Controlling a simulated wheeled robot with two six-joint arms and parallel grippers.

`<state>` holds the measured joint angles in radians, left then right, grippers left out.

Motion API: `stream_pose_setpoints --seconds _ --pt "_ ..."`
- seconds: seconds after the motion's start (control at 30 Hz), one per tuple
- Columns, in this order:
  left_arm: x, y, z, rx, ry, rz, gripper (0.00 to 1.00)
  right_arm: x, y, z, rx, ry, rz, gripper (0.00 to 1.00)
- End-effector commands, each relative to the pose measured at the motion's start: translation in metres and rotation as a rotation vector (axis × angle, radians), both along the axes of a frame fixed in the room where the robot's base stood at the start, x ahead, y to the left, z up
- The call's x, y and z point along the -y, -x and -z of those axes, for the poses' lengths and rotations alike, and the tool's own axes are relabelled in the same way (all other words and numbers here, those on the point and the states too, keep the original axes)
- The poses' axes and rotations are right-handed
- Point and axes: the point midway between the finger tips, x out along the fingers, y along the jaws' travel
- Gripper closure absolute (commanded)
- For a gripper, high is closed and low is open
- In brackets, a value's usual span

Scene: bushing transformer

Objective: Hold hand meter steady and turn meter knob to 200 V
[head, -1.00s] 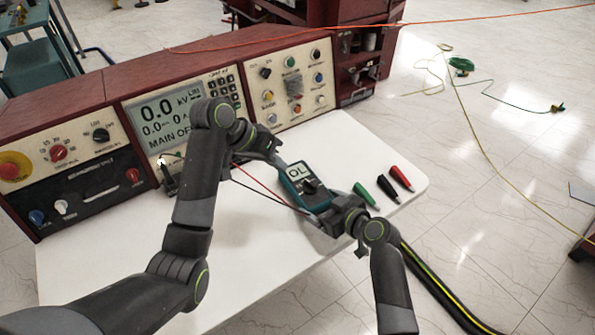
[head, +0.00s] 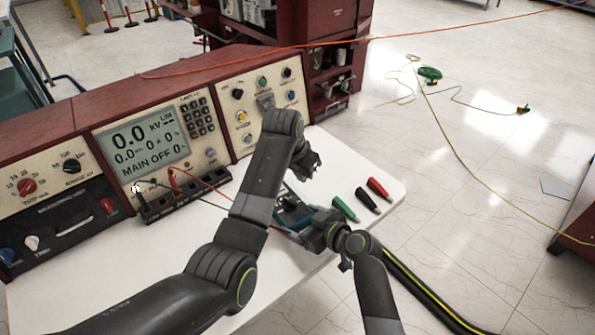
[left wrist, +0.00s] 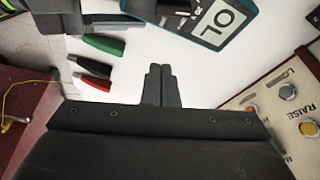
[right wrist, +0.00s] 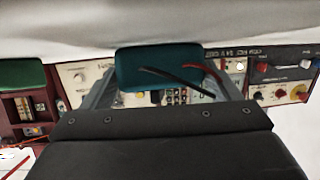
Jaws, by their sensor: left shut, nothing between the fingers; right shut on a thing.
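The hand meter (head: 292,212) is teal with a dark face and lies over the white table, partly hidden behind my left arm in the head view. In the left wrist view the meter (left wrist: 205,20) shows "OL" on its screen; its knob (left wrist: 170,18) is cut by the top edge, so its setting cannot be read. My right gripper (head: 310,236) is shut on the meter's near end; the teal body (right wrist: 150,68) shows between its fingers in the right wrist view. My left gripper (head: 314,170) is shut and empty, beyond the meter and apart from it (left wrist: 160,85).
Green (head: 343,208), black (head: 367,200) and red (head: 378,188) clips lie on the white table (head: 255,285), right of the meter. The control console (head: 150,140) stands along the back, its screen reading "MAIN OFF". Red and black leads run between console and meter.

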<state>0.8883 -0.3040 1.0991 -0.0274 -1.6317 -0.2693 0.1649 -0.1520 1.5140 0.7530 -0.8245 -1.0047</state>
Motion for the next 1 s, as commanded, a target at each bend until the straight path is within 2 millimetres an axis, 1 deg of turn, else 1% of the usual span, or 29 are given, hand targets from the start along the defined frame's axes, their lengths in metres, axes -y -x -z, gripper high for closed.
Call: stream_pose_setpoints --seconds 0.03,0.2,0.4,0.73,1.0 --pt "0.001 -0.002 0.01 -0.004 -0.002 0.0 1.0 0.0 -0.001 -0.002 0.004 -0.002 0.001 0.53" --pt "0.007 -0.008 0.035 -0.004 -0.001 0.001 1.0 0.0 -0.001 -0.002 0.004 -0.002 0.001 0.53" --pt "0.012 -0.015 0.058 -0.003 0.001 0.0 1.0 0.0 -0.001 -0.002 0.004 -0.002 0.001 0.53" --pt "-0.006 0.008 0.056 -0.001 0.003 -0.002 1.0 0.0 -0.001 -0.002 0.004 -0.002 0.001 0.53" --pt "-0.013 0.016 0.055 0.0 0.002 -0.001 1.0 0.0 -0.001 -0.002 0.004 -0.002 0.001 0.53"
